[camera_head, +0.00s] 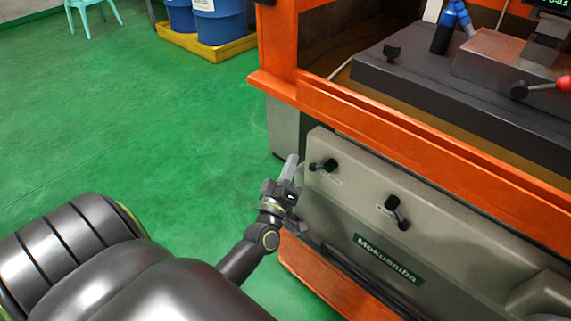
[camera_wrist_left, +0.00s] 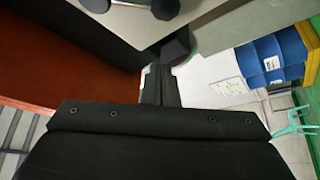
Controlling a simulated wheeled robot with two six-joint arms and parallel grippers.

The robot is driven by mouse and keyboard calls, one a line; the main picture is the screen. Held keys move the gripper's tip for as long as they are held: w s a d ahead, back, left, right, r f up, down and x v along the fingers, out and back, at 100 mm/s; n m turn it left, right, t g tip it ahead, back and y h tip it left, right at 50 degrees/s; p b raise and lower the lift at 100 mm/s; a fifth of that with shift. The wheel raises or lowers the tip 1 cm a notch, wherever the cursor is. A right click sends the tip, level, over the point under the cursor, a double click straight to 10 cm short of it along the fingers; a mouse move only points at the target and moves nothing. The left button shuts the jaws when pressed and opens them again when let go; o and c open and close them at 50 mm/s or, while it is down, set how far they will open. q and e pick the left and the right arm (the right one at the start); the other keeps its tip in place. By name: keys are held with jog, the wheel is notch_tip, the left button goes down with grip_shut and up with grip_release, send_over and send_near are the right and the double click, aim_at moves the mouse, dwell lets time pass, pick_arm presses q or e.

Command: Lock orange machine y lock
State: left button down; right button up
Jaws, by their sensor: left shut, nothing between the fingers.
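The orange machine (camera_head: 420,130) stands on the right in the head view, with a grey front panel (camera_head: 340,215). Two black lock levers sit on the panel: a left one (camera_head: 323,166) near its left end and a right one (camera_head: 397,212). Small labels beside them are too small to read, so I cannot tell which is the y lock. My left gripper (camera_head: 291,168) is shut and empty, just left of the left lever and apart from it. In the left wrist view its closed fingers (camera_wrist_left: 160,86) point toward the panel's edge, and a black lever (camera_wrist_left: 165,8) shows at the top.
A dark table block (camera_head: 450,95) and a red-knobbed handle (camera_head: 563,83) are above the orange rail. Blue drums (camera_head: 220,25) stand on a yellow tray (camera_head: 235,48) at the back. The green floor (camera_head: 130,120) left of the machine is clear.

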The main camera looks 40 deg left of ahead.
aim_at(322, 166)
pick_arm(q)
jog(key=shift+w+d+f+b, duration=0.35)
jog(key=shift+w+d+f, duration=0.2)
jog(key=shift+w, duration=0.15)
jog(key=shift+w+d+f+b, duration=0.35)
jog(key=shift+w+d+f, duration=0.15)
jog(key=shift+w, duration=0.2)
pick_arm(e)
jog(key=shift+w+a+r, duration=0.2)
jog(key=shift+w+r, duration=0.25)
jog(key=shift+w, duration=0.05)
jog(key=shift+w+a+r, duration=0.15)
jog(key=shift+w+r, duration=0.3)
pick_arm(q)
jog(key=shift+r, duration=0.1)
pick_arm(e)
jog(key=shift+r, duration=0.1)
